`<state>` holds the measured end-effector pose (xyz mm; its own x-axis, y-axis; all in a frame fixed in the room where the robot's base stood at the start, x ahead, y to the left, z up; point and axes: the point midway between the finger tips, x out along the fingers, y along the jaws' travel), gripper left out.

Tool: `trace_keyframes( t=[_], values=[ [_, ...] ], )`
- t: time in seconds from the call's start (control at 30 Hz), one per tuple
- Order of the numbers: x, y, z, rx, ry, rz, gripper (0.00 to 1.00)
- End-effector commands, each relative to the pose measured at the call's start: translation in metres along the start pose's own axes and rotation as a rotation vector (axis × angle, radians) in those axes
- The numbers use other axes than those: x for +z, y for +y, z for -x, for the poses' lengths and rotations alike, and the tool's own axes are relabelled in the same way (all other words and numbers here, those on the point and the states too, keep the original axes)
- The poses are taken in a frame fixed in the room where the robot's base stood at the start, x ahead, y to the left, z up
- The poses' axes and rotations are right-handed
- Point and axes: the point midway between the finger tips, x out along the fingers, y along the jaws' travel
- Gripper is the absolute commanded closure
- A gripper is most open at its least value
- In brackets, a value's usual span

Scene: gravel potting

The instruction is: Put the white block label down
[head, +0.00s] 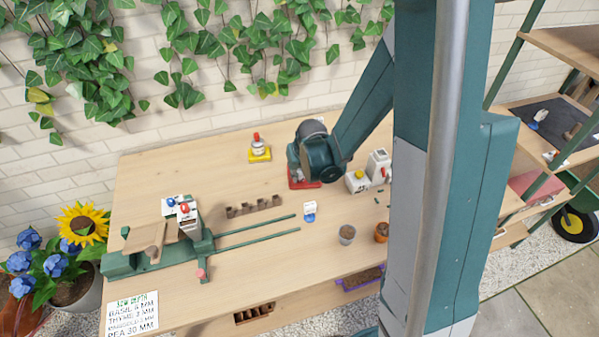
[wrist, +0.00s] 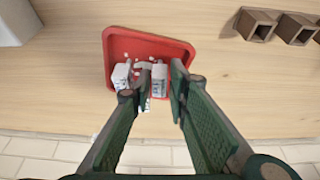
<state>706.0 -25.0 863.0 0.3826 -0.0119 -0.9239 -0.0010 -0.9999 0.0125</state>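A white block label (wrist: 160,80) is between my gripper's fingertips in the wrist view, over the red tray (wrist: 117,42). My gripper (wrist: 162,82) has a finger close on each side of it. I cannot tell whether the fingers press on it or stand slightly apart, or whether it rests on the tray. A second white block (wrist: 121,76) is in the tray just left of the left finger. In the head view my gripper is low over the red tray (head: 304,185), and my arm hides the block there.
Small white pieces (wrist: 127,57) lie in the tray. Brown square pots (wrist: 258,24) stand to its right in the wrist view. The head view shows a yellow-based item (head: 260,155) behind left and a white device (head: 378,166) close right.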

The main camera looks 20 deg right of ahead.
Motion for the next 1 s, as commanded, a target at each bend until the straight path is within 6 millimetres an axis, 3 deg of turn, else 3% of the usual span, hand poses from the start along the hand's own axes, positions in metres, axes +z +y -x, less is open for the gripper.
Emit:
trace_keyframes(
  t=[0.47,1.0],
  values=[
    [-0.001,0.0,0.008,0.0,0.0,0.0,0.82],
    [-0.001,0.0,0.056,0.0,0.0,0.0,0.82]
  ],
)
